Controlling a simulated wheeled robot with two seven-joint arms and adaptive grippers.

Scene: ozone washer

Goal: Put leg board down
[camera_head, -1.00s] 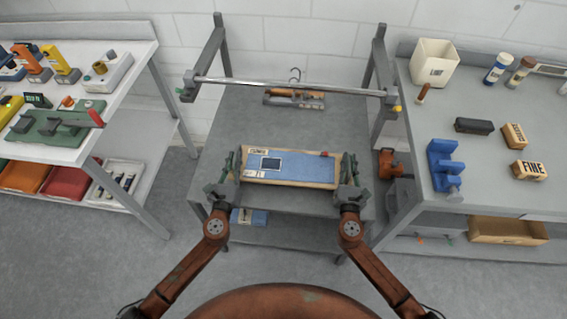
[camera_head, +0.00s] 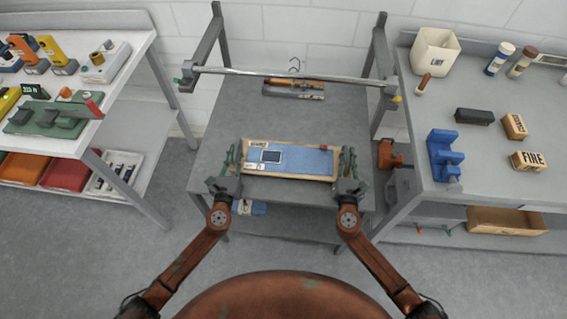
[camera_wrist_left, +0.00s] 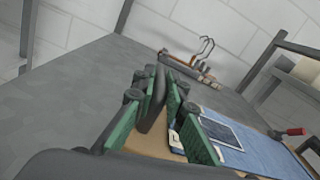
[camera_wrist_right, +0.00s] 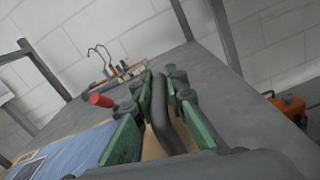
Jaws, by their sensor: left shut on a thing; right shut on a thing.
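The leg board (camera_head: 305,161) is a flat wooden board with blue denim cloth over it, a dark-screened patch at its left and a small red knob at its far right. It lies level over the front part of the grey table (camera_head: 285,115). I cannot tell whether it touches the top. My left gripper (camera_head: 232,160) is shut on the dark handle (camera_wrist_left: 153,103) at its left end. My right gripper (camera_head: 348,164) is shut on the dark handle (camera_wrist_right: 162,112) at its right end. The fingers partly hide both handles.
A metal rail (camera_head: 290,77) spans two posts above the table. A clamp hanger (camera_head: 293,90) lies behind the board, with bare table between. A tool bench (camera_head: 125,85) stands left. A right bench (camera_head: 480,160) carries a blue holder (camera_head: 442,155) and brushes.

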